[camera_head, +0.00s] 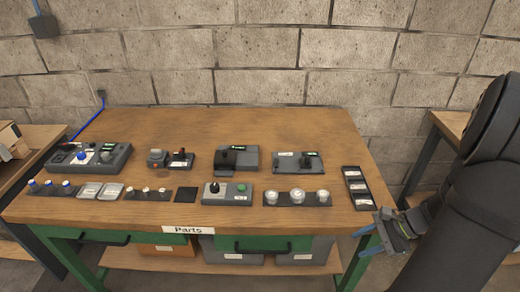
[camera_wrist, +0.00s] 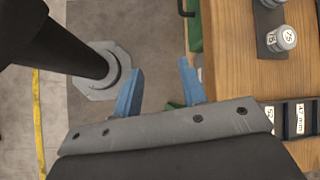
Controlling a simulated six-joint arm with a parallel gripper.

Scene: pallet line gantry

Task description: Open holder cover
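Several small fixtures stand on the wooden table, and I cannot tell for sure which is the holder with the cover. A grey fixture (camera_head: 237,158) at the back middle has a dark block on its left part, which may be a cover. A dark grey plate (camera_head: 297,163) to its right carries a small black upright part. My gripper (camera_head: 372,235) is off the table's front right corner, apart from both fixtures. In the wrist view its two blue fingers (camera_wrist: 160,75) are spread with nothing between them. Neither fixture shows in the wrist view.
The wooden table (camera_head: 330,127) has free room along its back. A black compartment tray (camera_head: 357,188) lies near the right edge, beside a strip of white-capped jars (camera_head: 297,197). A switch box (camera_head: 227,193) stands at the front middle. A block wall is behind.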

